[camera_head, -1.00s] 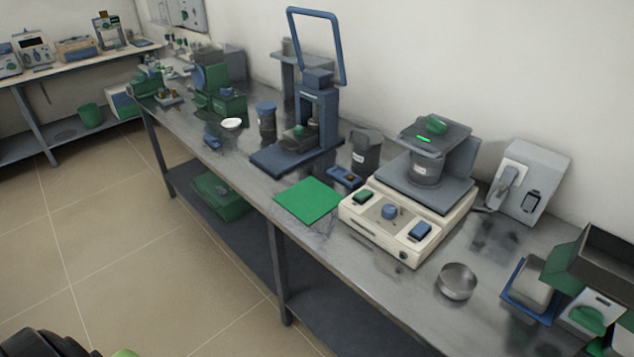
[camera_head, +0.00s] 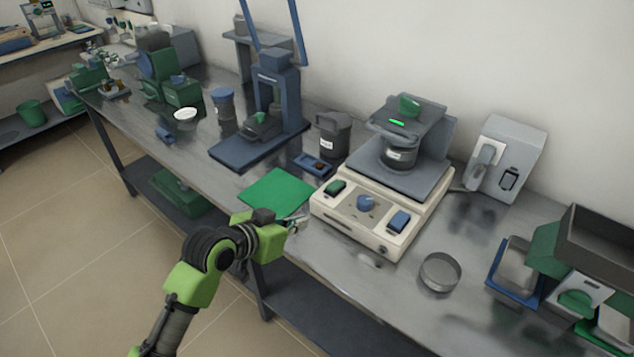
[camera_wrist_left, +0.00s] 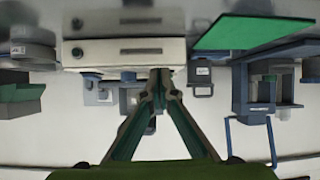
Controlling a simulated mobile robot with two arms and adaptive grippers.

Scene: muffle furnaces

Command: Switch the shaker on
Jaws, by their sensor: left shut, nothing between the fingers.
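The shaker is a cream box (camera_head: 345,226) on the bench, with a green rocker switch (camera_head: 335,187), a blue knob (camera_head: 365,203) and a blue rocker switch (camera_head: 398,222) on its sloped panel. A dark jar (camera_head: 399,154) stands on its grey platform. My left gripper (camera_head: 297,222) is in front of the shaker's left end, near the bench edge, apart from the switches. In the left wrist view its fingers (camera_wrist_left: 161,76) are closed and empty, below the cream shaker body (camera_wrist_left: 110,54). The switches cannot be made out there. My right gripper is not in view.
A green mat (camera_head: 276,191) lies left of the shaker, close to my left gripper. A round metal dish (camera_head: 440,272) and a grey box (camera_head: 507,158) are to the right. A blue-grey stand (camera_head: 275,105) is behind left. The bench front is mostly clear.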

